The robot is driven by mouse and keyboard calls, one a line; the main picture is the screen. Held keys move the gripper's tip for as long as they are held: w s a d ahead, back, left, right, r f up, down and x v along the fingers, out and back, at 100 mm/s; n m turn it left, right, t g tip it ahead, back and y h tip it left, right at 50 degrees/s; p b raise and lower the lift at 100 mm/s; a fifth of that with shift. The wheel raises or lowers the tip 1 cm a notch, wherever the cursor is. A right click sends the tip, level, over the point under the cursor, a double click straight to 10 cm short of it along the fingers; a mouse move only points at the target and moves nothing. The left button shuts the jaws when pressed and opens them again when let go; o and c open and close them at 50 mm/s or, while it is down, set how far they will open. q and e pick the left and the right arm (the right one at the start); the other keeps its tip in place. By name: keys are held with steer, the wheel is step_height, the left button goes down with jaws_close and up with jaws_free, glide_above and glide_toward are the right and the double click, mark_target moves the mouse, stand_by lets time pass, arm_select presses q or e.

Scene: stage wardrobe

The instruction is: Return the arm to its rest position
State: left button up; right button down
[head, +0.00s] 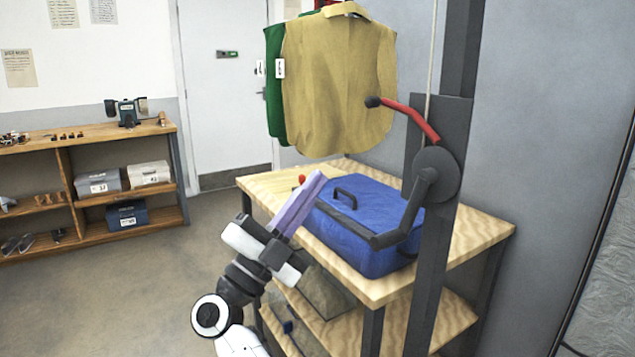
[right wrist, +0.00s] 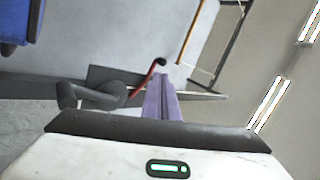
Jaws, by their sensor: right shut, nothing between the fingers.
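My right gripper (head: 299,203) is in front of the wooden table, its purple fingers closed together and pointing up and to the right in the head view. It holds nothing. In the right wrist view its shut fingers (right wrist: 161,100) point at the wall and a dark post with a crank. In the head view the fingers overlap the left end of a blue case (head: 365,215); I cannot tell whether they touch it. My left gripper is not in view.
A dark post (head: 437,240) with a crank and red-sleeved handle (head: 412,120) stands at the table's (head: 470,238) front right. Yellow and green garments (head: 335,85) hang above. A shelf (head: 85,135) stands at the far left. The floor (head: 120,290) on the left is clear.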

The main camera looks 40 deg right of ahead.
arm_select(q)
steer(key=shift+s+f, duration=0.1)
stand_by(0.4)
arm_select(e)
steer(key=w+a+f+n+t+y+p, duration=0.1)
steer(key=w+a+f+n+t+y, duration=0.2)
steer(key=a+f+n+t+y, duration=0.6)
steer(key=w+a+f+n+t+y, duration=0.35)
steer(key=n+t+y, duration=0.65)
steer(key=n+t, duration=0.6)
steer(key=s+a+f+n+g+y+p, duration=0.1)
steer(key=s+a+f+n+g+y, duration=0.2)
steer(key=f, duration=0.6)
steer(key=s+a+f+n+g+y, duration=0.2)
steer(key=a+f+n+g+y, duration=0.3)
steer(key=f, duration=0.3)
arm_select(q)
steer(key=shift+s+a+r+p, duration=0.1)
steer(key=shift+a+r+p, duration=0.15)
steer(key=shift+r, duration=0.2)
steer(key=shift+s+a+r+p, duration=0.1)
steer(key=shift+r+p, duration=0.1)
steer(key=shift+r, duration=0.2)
arm_select(e)
steer(key=s+a+f+g+y, duration=0.1)
steer(key=s+f+g, duration=0.7)
steer(key=s+f, duration=1.1)
steer(key=shift+s+a+f+n+g, duration=0.3)
steer(key=shift+s+a+n+g, duration=0.15)
steer(key=shift+a, duration=0.2)
